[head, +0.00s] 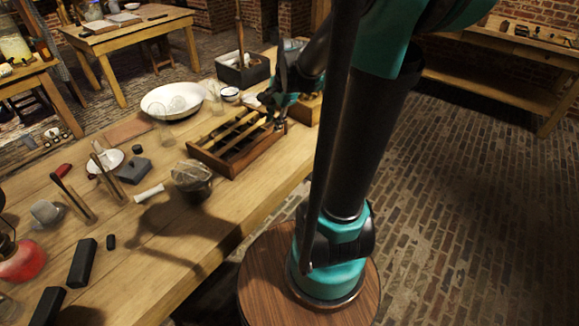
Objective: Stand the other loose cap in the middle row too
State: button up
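A wooden tray (228,170) with slats dividing it into long rows stands near the table's right edge. What lies inside the rows is dark and too small to make out. My gripper (277,121) is over the tray's far right end, partly hidden by my own arm. I cannot tell whether its fingers are open or hold anything. A small black cylinder (110,241) stands on the front of the table, and another small dark piece (137,149) lies farther back. I cannot tell whether either is a loose cap.
A white basin (172,98), clear glasses (161,118) and a dark box (242,72) stand beyond. Bare tabletop (225,215) shows in front of the tray.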

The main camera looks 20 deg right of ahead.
jog(key=s+f+n, duration=0.3)
jog(key=s+n, duration=0.2)
jog(key=s+f+n+h, duration=0.1)
jog(key=s+f+n, duration=0.2)
jog(key=s+n, duration=0.2)
jog(key=s+d+f+n+t+h, duration=0.1)
jog(key=s+f+n, duration=0.1)
jog(key=s+n, duration=0.2)
jog(key=shift+s+f+n, duration=0.2)
jog(key=shift+s, duration=0.3)
jog(key=shift+s+f+n, duration=0.2)
jog(key=shift+s, duration=0.25)
jog(key=shift+o, duration=0.6)
